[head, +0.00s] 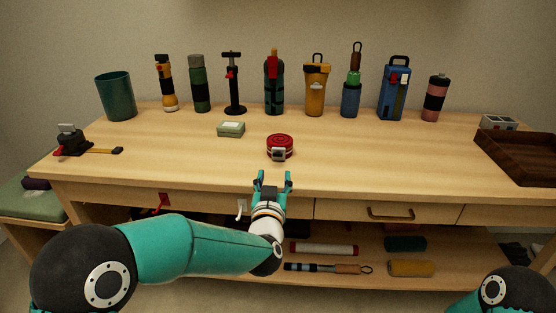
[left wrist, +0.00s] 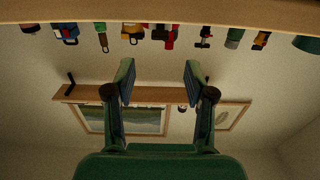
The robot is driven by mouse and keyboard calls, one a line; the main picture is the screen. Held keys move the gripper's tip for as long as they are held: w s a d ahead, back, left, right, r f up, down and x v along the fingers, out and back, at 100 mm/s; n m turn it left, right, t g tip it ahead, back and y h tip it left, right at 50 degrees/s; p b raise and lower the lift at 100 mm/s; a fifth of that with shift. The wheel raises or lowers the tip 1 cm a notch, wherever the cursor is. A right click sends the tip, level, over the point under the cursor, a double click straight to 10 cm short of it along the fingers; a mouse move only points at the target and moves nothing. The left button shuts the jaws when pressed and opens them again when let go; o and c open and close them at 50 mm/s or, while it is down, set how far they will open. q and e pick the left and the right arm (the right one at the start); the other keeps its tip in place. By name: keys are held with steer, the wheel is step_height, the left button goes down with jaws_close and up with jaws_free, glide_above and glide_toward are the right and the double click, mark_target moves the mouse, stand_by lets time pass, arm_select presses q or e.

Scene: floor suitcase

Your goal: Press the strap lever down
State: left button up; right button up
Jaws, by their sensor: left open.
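A coiled red strap (head: 280,142) lies on the wooden bench top near its middle. A small silver buckle (head: 278,155) sits on its near side; I take this for the strap lever, but it is too small to tell its position. My left gripper (head: 273,179) is open and empty at the bench's front edge, nearer than the coil and apart from it. The left wrist view shows its two spread fingers (left wrist: 160,80) with nothing between them. The strap does not show there. My right gripper is out of view.
Several bottles and tools line the back, including a blue case (head: 394,92). A pale green box (head: 231,129) lies left of the coil. A dark clamp-like item (head: 73,141) is far left, a wooden tray (head: 520,155) far right. The bench front is mostly clear.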

mark_target(277, 156)
arm_select(q)
steer(key=w, duration=0.9)
steer(key=shift+w, duration=0.3)
